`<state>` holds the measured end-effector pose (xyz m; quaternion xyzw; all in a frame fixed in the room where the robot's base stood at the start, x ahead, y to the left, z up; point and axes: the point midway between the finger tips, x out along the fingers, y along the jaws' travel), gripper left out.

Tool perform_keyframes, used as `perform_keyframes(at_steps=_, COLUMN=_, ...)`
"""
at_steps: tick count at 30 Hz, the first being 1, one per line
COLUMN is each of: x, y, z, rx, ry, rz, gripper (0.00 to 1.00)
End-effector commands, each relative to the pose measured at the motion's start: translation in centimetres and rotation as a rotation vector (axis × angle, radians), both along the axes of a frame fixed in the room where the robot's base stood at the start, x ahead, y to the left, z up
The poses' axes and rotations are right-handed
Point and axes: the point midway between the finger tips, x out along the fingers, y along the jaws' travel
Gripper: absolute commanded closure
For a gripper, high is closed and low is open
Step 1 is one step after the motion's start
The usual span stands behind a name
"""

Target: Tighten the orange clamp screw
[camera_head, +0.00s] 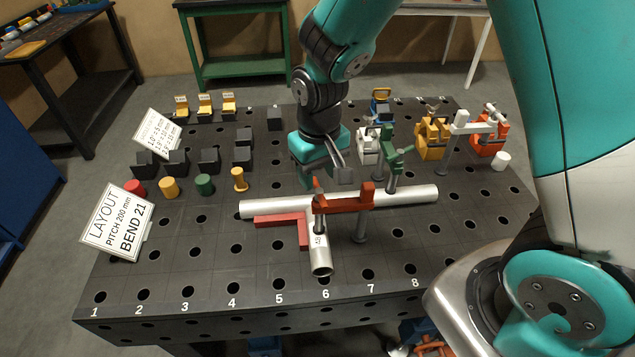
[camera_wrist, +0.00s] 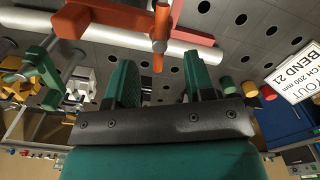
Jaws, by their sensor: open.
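The orange clamp (camera_head: 345,204) stands on a post in the perforated table, its arm reaching left over the pipe joint. Its upright screw (camera_head: 317,190) is at the left end of that arm; in the wrist view the screw (camera_wrist: 161,22) is at the top middle. My gripper (camera_head: 325,177) is just behind and above the screw, apart from it as far as I can tell. In the wrist view my gripper (camera_wrist: 162,80) has its two fingers spread with nothing between them. A long silver pipe (camera_head: 408,196) and a short labelled pipe (camera_head: 320,258) meet under the clamp.
A red square (camera_head: 278,220) lies along the pipes. A green clamp (camera_head: 394,158) stands close on the right, with white, yellow and red clamps (camera_head: 488,140) behind. Coloured cylinders (camera_head: 204,185), black blocks and a layout sign (camera_head: 118,222) are left.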

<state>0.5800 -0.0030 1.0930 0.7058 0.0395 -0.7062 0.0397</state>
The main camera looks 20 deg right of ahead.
Motion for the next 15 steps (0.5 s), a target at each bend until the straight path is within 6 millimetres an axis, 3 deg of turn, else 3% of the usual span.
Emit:
perform_keyframes(at_steps=6, x=-0.1, y=-0.1, z=-3.1, rx=0.0, ry=0.003, rz=-0.001, gripper=0.51)
perform_keyframes(at_steps=15, x=0.0, y=0.0, z=-4.1, rx=0.0, ry=-0.001, rz=0.0, gripper=0.51)
